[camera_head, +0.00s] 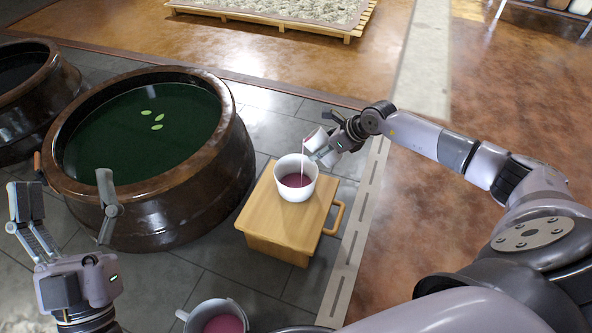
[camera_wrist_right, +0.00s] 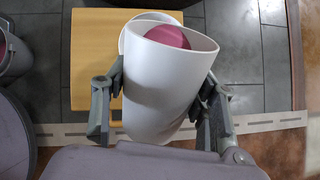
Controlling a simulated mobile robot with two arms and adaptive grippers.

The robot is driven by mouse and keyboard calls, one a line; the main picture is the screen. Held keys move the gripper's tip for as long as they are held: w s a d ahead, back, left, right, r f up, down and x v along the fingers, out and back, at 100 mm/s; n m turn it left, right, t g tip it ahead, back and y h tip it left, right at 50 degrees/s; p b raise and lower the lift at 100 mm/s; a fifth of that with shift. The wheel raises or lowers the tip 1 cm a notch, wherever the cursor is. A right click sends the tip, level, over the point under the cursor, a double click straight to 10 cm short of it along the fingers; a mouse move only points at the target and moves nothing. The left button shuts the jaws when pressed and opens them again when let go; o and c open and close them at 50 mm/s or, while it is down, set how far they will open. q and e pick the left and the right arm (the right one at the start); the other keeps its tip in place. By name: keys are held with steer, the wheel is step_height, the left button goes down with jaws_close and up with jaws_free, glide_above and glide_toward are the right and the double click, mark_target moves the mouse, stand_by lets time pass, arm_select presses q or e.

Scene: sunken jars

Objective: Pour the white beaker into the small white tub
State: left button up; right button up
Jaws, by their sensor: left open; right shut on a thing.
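The white beaker (camera_head: 316,139) is held tilted by my right gripper (camera_head: 333,149), above the rim of the small white tub. A thin pink stream falls from it into the tub. The small white tub (camera_head: 294,192) stands upright on a wooden stool and holds pink liquid. In the right wrist view the fingers (camera_wrist_right: 160,105) grip both sides of the beaker (camera_wrist_right: 160,85); pink shows at its mouth, and part of the tub (camera_wrist_right: 130,30) shows behind. My left gripper (camera_head: 65,205) is open and empty, in front of the large jar.
The wooden stool (camera_head: 262,215) has a side handle. A large brown jar (camera_head: 190,205) with dark green liquid and leaves stands left of it; another jar (camera_head: 25,125) is further left. A handled vessel (camera_head: 193,317) with pink liquid is at the bottom edge. Tiled floor lies between.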

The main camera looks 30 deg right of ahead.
arm_select(q)
steer(key=shift+w+f+g+y+p, duration=0.1)
steer(key=shift+w+f+g+p, duration=0.05)
steer(key=shift+w+f+g, duration=0.3)
steer(key=shift+w+f+g+y+p, duration=0.15)
steer(key=shift+w+f+g, duration=0.2)
steer(key=shift+f, duration=0.3)
steer(key=shift+w+f+g+y+p, duration=0.15)
steer(key=shift+w+f+g, duration=0.1)
steer(key=shift+f+g, duration=0.3)
arm_select(e)
steer(key=shift+g, duration=0.3)
stand_by(1.5)
arm_select(q)
steer(key=shift+w+f+g+y+p, duration=0.25)
steer(key=shift+f+g, duration=0.25)
steer(key=shift+f, duration=0.3)
steer(key=shift+w+f+g+y+p, duration=0.2)
steer(key=shift+f+g, duration=0.25)
steer(key=shift+f, duration=0.35)
arm_select(e)
steer(key=shift+f+g+h, duration=0.1)
steer(key=shift+g+h, duration=0.2)
stand_by(1.1)
arm_select(q)
steer(key=shift+w+a+f+g, duration=0.15)
steer(key=shift+f+g, duration=0.45)
steer(key=shift+f, duration=0.3)
stand_by(0.7)
